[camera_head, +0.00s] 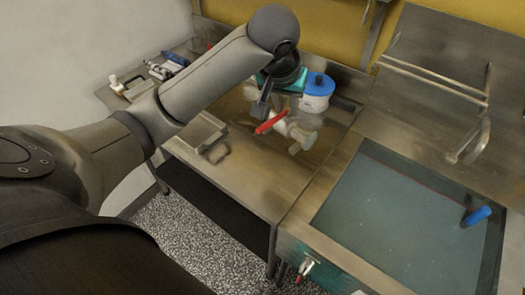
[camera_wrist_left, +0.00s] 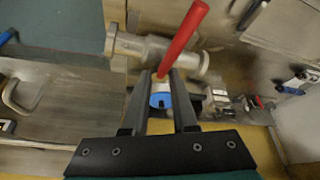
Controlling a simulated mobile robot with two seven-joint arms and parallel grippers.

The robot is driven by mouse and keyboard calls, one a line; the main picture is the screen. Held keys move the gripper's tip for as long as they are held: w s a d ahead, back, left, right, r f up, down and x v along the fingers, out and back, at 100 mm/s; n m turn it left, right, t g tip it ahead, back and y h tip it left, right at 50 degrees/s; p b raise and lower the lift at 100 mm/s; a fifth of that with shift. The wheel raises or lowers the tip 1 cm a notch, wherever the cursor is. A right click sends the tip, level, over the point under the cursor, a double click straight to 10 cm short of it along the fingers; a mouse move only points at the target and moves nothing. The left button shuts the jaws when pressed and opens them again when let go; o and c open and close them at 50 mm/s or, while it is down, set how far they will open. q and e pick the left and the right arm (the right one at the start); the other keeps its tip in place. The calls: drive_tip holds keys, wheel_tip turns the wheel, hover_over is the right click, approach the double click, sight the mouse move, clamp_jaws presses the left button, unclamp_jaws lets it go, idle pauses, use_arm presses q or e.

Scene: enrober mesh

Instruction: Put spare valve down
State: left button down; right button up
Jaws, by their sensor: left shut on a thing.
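The spare valve (camera_head: 295,128) has a pale metal body with flanged ends and a long red handle. It shows over the steel bench in the head view and across the upper middle of the left wrist view (camera_wrist_left: 155,50). I cannot tell whether the valve body touches the bench (camera_head: 254,182). My right gripper is not in view.
A white jar with a blue lid (camera_head: 317,90) stands just behind the valve. A metal box (camera_head: 199,134) lies left on the bench, with several small tools (camera_head: 165,68) farther back. To the right is a framed mesh basin (camera_head: 390,215) with a blue-handled item (camera_head: 477,215).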

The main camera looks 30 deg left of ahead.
use_arm(q)
drive_tip(key=shift+n+y, duration=0.4)
drive_tip(key=shift+n, duration=0.3)
drive_tip(key=a+r+p, duration=0.2)
drive_tip(key=a+p, duration=0.1)
drive_tip(key=a+r+p, duration=0.1)
drive_tip(key=p, duration=0.1)
drive_tip(key=shift+w+a+r, duration=0.15)
drive_tip(key=shift+w+a, duration=0.1)
drive_tip(key=shift+a, duration=0.1)
drive_tip(key=shift+a+p, duration=0.5)
drive_tip(key=shift+p, duration=0.1)
drive_tip(key=shift+a+f, duration=0.1)
drive_tip(key=shift+f, duration=0.15)
wheel_tip(320, 180, down, 19)
drive_tip(key=b, duration=0.2)
drive_tip(key=shift+f, duration=0.2)
drive_tip(key=shift+f, duration=0.15)
drive_tip(key=c, duration=0.7)
unclamp_jaws()
drive_tip(key=shift+s, duration=0.1)
